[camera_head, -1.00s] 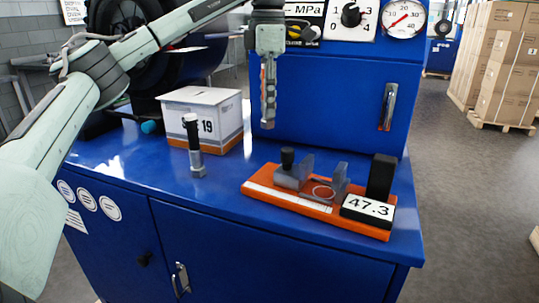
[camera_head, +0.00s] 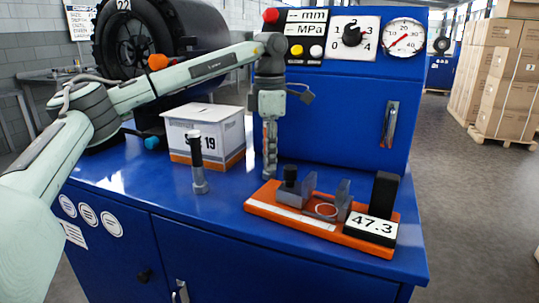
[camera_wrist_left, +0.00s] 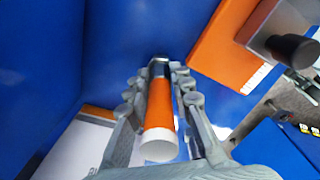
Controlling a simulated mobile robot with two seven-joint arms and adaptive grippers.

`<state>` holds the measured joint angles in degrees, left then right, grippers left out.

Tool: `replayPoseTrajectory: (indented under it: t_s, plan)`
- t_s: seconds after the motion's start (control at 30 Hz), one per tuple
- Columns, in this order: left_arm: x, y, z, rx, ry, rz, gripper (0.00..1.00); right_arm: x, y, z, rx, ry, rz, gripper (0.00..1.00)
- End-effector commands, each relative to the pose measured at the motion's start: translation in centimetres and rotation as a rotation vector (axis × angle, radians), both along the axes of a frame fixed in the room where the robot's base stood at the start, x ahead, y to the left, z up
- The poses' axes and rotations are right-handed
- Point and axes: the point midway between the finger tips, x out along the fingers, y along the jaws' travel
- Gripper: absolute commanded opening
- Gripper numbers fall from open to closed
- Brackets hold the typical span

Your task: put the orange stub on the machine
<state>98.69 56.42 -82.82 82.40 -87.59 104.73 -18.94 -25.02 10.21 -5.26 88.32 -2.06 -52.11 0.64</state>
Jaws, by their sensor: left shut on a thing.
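My left gripper (camera_head: 270,172) points down, low over the blue bench between the white box and the machine, at the machine's back left. In the left wrist view the fingers (camera_wrist_left: 165,85) are shut around the orange stub (camera_wrist_left: 159,105), an orange cylinder with a white near end and a dark metal far end. Whether that far end touches the bench I cannot tell. In the head view the fingers mostly hide the stub. The machine (camera_head: 268,211) is an orange base with grey clamp blocks, a black knob and a 47.3 display; its edge shows in the left wrist view (camera_wrist_left: 215,45). My right gripper is not in view.
A black stub with a grey metal foot (camera_head: 197,165) stands on the bench (camera_head: 150,185), left of the machine. A white box (camera_head: 210,135) with an orange stripe stands behind it. A blue panel (camera_head: 345,120) with gauges rises behind the gripper.

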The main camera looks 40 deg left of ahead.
Motion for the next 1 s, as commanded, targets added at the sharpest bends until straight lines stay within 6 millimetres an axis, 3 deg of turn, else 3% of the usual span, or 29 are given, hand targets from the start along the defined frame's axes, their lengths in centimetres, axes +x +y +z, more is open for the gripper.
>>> replayPoseTrajectory:
  t_s: [0.03, 0.2, 0.57, 0.73, 0.97, 1.0]
  plan:
    - [0.0, 0.0, -0.2, 0.000, 0.000, 0.000, 0.22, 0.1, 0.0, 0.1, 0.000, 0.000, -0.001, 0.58]
    - [0.0, 0.0, -0.1, 0.000, 0.000, 0.000, 0.42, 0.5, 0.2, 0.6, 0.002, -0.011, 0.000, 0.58]
    - [0.0, 0.0, 0.4, 0.000, -0.001, 0.000, 0.42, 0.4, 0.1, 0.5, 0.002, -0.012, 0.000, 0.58]
    - [0.1, -0.1, 2.9, -0.001, -0.004, -0.001, 0.42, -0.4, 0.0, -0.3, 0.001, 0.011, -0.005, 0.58]
    - [0.0, -0.1, 8.4, 0.000, -0.004, 0.000, 0.42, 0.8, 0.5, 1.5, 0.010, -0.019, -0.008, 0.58]
    - [0.0, -0.1, 9.3, 0.001, -0.004, -0.001, 0.42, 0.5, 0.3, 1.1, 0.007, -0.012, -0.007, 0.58]
